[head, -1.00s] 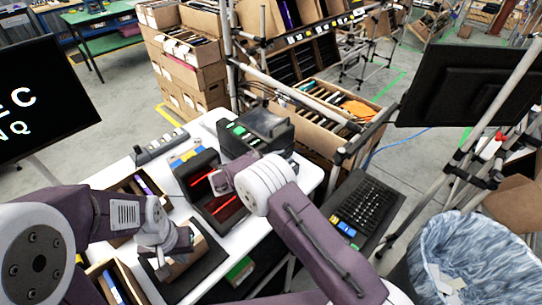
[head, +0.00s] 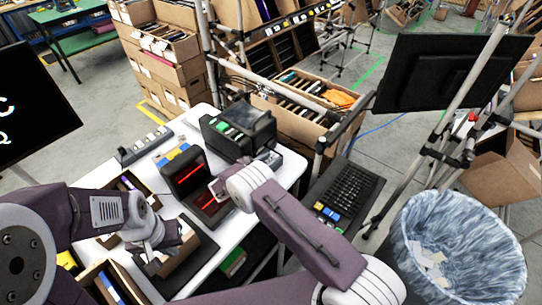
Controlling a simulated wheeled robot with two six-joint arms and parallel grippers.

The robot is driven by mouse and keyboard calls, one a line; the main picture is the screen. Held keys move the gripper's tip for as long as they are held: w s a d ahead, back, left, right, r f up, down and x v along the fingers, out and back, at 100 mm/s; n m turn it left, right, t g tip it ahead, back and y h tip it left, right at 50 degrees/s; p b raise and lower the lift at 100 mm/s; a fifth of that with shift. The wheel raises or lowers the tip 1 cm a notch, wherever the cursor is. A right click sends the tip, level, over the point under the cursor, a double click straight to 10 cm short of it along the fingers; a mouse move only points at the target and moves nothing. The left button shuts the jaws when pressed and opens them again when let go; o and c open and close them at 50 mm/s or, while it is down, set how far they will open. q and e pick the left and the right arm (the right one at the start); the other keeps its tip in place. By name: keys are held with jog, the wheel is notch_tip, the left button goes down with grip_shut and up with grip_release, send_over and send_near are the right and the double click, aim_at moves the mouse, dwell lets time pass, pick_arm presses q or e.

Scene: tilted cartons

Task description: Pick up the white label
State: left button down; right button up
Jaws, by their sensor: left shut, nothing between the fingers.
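I cannot make out a white label at the black label printer (head: 238,130) on the white table (head: 95,178). My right gripper (head: 217,188) is small and partly hidden by its own wrist. It is beside the scanner with red light strips (head: 186,176), in front of the printer; its fingers are too unclear to read. My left gripper (head: 150,250) is shut and empty, low over an open brown carton (head: 182,252) on a dark mat at the table's near side. The arm hides part of that carton.
Cartons with books lie left of the scanner and at the near edge (head: 112,285). A keyboard (head: 345,195) stands on the right. A lined bin (head: 460,235) with white paper scraps stands at the far right. A monitor (head: 450,70) is behind it.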

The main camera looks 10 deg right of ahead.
jog(key=shift+w+d+f, duration=0.2)
jog(key=shift+w+d, duration=0.1)
jog(key=shift+w, duration=0.05)
jog(key=shift+s, duration=0.1)
grip_shut()
jog(key=shift+r, duration=0.15)
jog(key=r, duration=0.4)
jog(key=shift+s+d+r+b, duration=0.25)
jog(key=shift+s+d+b, duration=0.05)
jog(key=shift+b, duration=0.05)
jog(key=s+d+r+b, duration=0.1)
jog(key=s+d+r, duration=0.5)
jog(key=s+d, duration=0.1)
jog(key=shift+s+d+r, duration=0.2)
jog(key=shift+s+d, duration=0.1)
jog(key=shift+s, duration=0.05)
